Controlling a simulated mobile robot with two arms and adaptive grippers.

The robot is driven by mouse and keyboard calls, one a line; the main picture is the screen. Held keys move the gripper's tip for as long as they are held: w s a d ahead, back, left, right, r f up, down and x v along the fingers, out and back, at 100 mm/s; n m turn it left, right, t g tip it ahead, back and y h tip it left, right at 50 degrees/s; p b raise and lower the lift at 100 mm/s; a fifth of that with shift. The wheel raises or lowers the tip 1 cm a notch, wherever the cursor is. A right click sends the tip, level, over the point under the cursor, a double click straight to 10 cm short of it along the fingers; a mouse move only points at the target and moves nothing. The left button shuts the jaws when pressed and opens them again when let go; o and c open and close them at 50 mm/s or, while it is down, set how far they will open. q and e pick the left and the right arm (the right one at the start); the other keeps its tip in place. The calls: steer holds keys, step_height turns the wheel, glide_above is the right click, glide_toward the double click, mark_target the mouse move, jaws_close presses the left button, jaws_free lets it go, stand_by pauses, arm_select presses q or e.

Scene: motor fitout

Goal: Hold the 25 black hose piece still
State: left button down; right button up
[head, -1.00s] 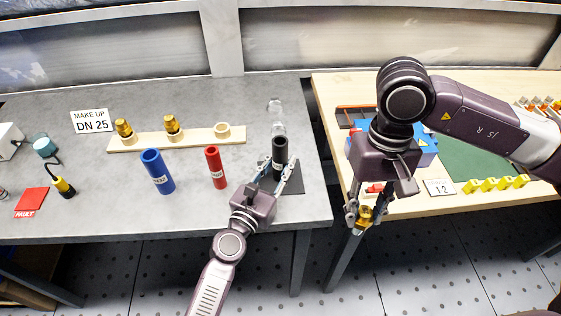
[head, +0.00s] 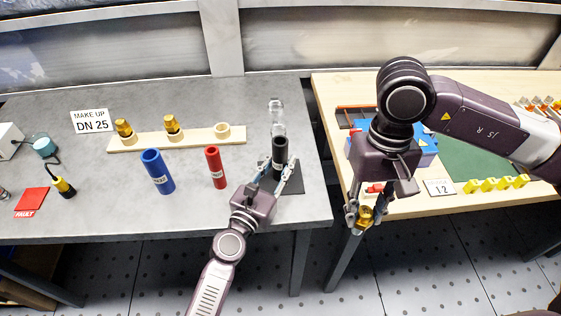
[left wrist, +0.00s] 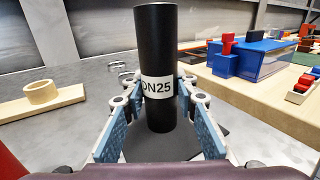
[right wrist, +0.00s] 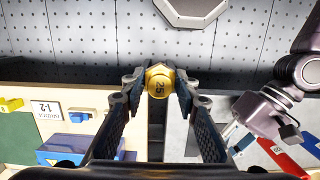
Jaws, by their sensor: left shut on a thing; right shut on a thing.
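The black hose piece (head: 280,150) stands upright on a dark mat (head: 314,180) near the right end of the grey bench. Its white label reads DN25 in the left wrist view (left wrist: 155,45). My left gripper (head: 276,172) is shut on the hose piece, with one finger on each side of it. My right gripper (head: 361,216) is shut on a brass fitting (right wrist: 160,80) marked 25, held in front of the gap between the two benches. The hose piece's lower end is partly hidden by the left fingers in the head view.
A blue hose (head: 158,171) and a red hose (head: 215,167) stand left of my left gripper. A wooden rack (head: 196,140) with brass fittings lies behind them. A blue box (head: 426,150) sits on the wooden bench.

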steer(key=w+a+r+m, duration=0.4)
steer(key=w+m, duration=0.3)
steer(key=m, duration=0.2)
steer(key=w+a+r+m+t, duration=0.1)
steer(key=w+a+r+m, duration=0.3)
steer(key=m, duration=0.5)
steer(key=w+a+r+m+t+y, duration=0.1)
steer(key=w+a+r+m, duration=0.4)
steer(key=w+m, duration=0.4)
steer(key=shift+w+a, duration=0.3)
steer(key=shift+a, duration=0.5)
steer(key=shift+f, duration=0.15)
steer(key=shift+f, duration=1.85)
steer(key=shift+f, duration=2.6)
steer(key=o, duration=1.6)
